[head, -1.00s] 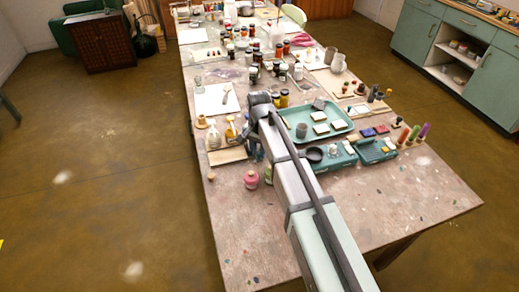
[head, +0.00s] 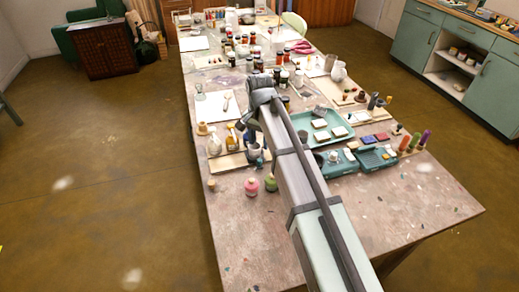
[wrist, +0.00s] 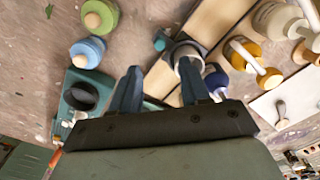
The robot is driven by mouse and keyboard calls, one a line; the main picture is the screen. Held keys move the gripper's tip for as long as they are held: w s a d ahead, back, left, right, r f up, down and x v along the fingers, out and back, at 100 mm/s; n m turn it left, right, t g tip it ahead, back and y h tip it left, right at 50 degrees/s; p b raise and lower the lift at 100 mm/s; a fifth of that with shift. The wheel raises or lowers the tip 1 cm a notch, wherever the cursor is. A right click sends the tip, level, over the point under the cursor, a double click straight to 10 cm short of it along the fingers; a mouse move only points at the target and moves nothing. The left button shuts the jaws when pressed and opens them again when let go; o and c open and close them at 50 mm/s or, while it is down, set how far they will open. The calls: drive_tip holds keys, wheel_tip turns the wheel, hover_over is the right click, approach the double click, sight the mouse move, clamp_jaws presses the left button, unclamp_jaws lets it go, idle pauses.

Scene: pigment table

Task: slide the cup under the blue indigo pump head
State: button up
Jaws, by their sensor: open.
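My gripper (wrist: 159,90) is open, with its two blue-grey fingers apart. In the wrist view, a grey cup with a pale rim (wrist: 181,49) stands by the right fingertip, which covers part of it. The cup is not clearly between the fingers; I cannot tell whether they touch. The blue indigo pump bottle (wrist: 217,82) is just to the right of that finger and partly hidden. I cannot tell whether its head is over the cup. In the head view the cup (head: 254,151) shows beside my gripper (head: 247,129) at the board's right end.
A yellow pump bottle (wrist: 240,53) and a white one (wrist: 271,20) stand along the wooden board (wrist: 209,23). A teal tray (head: 350,137) lies to the right. The table's front is mostly clear.

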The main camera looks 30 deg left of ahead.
drive_tip(key=shift+r, duration=2.8)
